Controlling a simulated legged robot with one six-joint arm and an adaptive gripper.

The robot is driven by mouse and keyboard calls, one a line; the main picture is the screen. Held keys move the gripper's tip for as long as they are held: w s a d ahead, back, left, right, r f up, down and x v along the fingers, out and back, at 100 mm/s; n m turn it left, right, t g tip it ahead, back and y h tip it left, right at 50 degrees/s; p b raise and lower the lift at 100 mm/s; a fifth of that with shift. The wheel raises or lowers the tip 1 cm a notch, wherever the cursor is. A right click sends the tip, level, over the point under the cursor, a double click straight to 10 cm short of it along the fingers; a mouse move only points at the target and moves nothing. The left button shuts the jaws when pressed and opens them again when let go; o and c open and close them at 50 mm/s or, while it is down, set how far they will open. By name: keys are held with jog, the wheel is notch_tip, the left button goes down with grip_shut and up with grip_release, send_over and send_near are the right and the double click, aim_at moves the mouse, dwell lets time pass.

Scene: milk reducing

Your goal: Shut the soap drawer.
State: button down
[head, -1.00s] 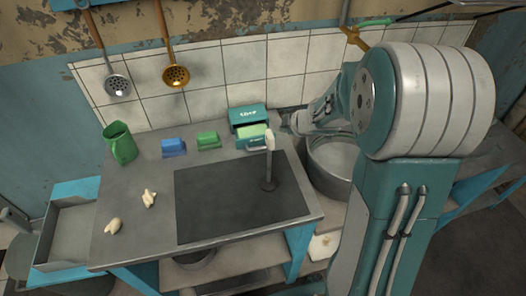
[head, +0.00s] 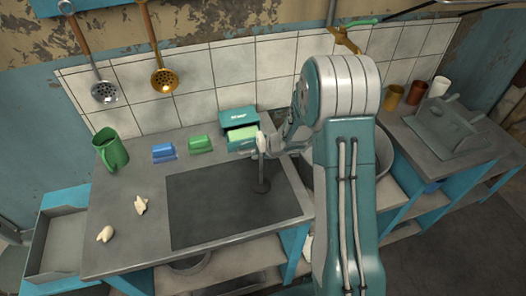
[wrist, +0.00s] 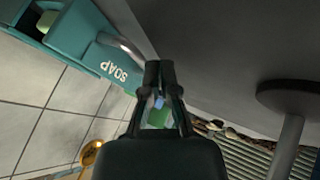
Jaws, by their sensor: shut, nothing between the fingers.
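The teal soap box (head: 236,116) stands against the tiled wall at the back of the counter. Its drawer is out, with a green soap block (head: 241,132) showing inside. In the wrist view the teal drawer front (wrist: 118,72) with its SOAP lettering and a metal handle (wrist: 122,44) is at upper left, and some pale soap (wrist: 47,18) shows beyond. My gripper (wrist: 158,72) is shut and empty, in front of and beside the drawer front. In the head view my wrist and gripper partly cover the drawer; I cannot tell whether they touch.
A dark stand with a pale top (head: 261,165) rises close by my gripper, also seen in the wrist view (wrist: 288,130). Blue (head: 164,152) and green (head: 200,144) blocks, a green jug (head: 111,150) and pale lumps (head: 140,205) lie left. A pot (head: 384,155) is right.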

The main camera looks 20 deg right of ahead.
aim_at(250, 137)
jog(key=shift+w+a+f, duration=0.15)
jog(key=shift+w+f, duration=0.1)
jog(key=shift+f, duration=0.05)
jog(key=shift+w, duration=0.1)
jog(key=w, duration=0.7)
jog(key=shift+w, duration=0.5)
jog(key=shift+r, duration=0.1)
